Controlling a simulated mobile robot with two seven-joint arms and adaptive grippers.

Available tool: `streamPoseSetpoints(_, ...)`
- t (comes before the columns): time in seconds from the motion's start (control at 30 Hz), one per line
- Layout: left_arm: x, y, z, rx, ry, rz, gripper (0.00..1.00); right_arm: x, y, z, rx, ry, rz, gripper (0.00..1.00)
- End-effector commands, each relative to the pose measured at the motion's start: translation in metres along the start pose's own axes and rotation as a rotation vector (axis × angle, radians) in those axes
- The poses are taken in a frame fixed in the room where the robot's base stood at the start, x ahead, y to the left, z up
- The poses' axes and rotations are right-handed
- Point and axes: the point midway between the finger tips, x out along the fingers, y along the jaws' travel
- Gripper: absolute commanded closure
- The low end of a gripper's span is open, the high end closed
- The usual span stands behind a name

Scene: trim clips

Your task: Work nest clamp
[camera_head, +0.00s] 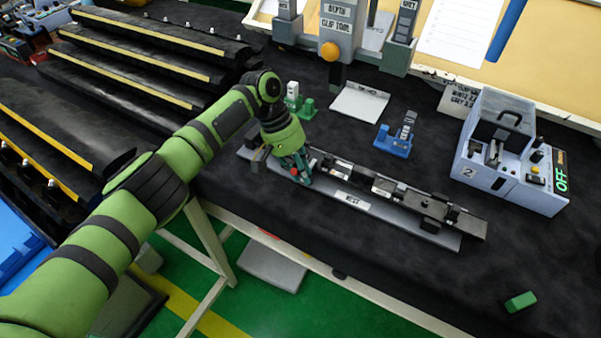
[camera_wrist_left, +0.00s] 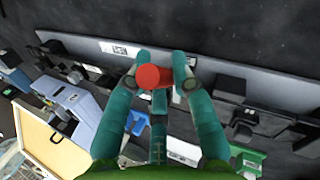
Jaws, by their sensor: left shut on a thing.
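The long grey nest (camera_head: 352,208), labelled NEST, lies along the front of the black table, with dark clamp parts along it. My left gripper (camera_head: 302,174) reaches down over the nest's left part. Its teal fingers (camera_wrist_left: 164,72) are shut on a red clamp handle (camera_wrist_left: 150,77). The handle's red also shows small between the fingers in the head view (camera_head: 295,172). The fingers hide part of the clamp, and I cannot tell its lever position. My right gripper is in neither view.
Behind the nest stand a green fixture (camera_head: 305,108), a blue fixture (camera_head: 393,142) and the depth clip tool (camera_head: 338,30). A green block (camera_head: 520,301) lies front right. Black trim strips (camera_head: 120,100) fill the left.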

Motion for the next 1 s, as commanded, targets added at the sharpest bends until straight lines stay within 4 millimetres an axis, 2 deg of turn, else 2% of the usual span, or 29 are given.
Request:
streamPoseSetpoints(0.6,0.0013,0.0008,0.0010,-0.012,-0.029,-0.012,1.00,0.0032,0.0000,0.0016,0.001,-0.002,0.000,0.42)
streamPoseSetpoints(0.63,0.0013,0.0007,0.0010,-0.012,-0.029,-0.012,0.72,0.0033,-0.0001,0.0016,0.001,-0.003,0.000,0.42)
streamPoseSetpoints(0.7,0.0014,0.0005,0.0010,-0.012,-0.029,-0.012,0.50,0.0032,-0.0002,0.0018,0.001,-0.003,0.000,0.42)
streamPoseSetpoints(1.0,-0.0002,0.0002,0.0003,-0.013,-0.027,-0.013,0.50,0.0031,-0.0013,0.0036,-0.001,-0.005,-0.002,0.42)
